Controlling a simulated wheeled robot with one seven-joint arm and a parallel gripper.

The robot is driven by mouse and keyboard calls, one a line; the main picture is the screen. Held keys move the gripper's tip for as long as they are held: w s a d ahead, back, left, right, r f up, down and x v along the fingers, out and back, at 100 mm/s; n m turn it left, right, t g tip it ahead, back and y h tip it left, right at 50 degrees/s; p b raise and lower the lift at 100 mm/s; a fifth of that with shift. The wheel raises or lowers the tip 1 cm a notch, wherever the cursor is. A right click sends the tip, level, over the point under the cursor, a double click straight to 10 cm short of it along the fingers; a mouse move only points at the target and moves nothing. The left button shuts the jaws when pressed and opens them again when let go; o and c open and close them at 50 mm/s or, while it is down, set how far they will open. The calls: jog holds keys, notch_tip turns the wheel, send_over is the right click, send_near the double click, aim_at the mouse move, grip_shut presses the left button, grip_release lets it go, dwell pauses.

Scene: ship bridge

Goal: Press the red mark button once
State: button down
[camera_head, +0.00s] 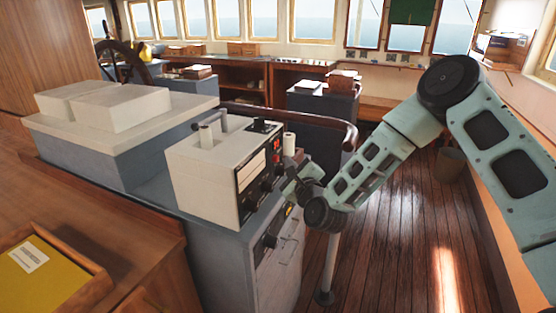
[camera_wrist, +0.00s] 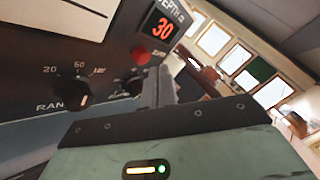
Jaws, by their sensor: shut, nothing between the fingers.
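The red mark button (camera_wrist: 140,54) is a small round red knob on a dark panel in the wrist view, just below the lit "30" depth display (camera_wrist: 163,28). My gripper (camera_wrist: 160,77) is shut and empty, its tips just below and right of the button; I cannot tell whether they touch it. In the head view my gripper (camera_head: 290,186) is at the front of the white instrument box (camera_head: 205,180), close to its dark panel (camera_head: 250,190). Red spots show on that panel, too small to tell the button from the display.
In the wrist view a range knob (camera_wrist: 72,94) and another dark knob (camera_wrist: 127,85) sit below the button.

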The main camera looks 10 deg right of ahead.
jog(key=shift+a, duration=0.1)
dwell(0.4)
jog(key=shift+w+a+b, duration=0.25)
jog(key=shift+b, duration=0.05)
jog(key=shift+w+a, duration=0.3)
jog(key=shift+a, duration=0.15)
dwell(0.8)
jog(key=shift+s+d, duration=0.1)
jog(key=shift+d, duration=0.05)
jog(key=shift+s+d+b, duration=0.35)
jog(key=shift+s+d, duration=0.1)
jog(key=shift+d, duration=0.15)
jog(key=shift+d, duration=0.1)
jog(key=s+d, duration=0.1)
jog(key=d, duration=0.1)
jog(key=s+d, duration=0.2)
dwell(0.5)
dwell(0.4)
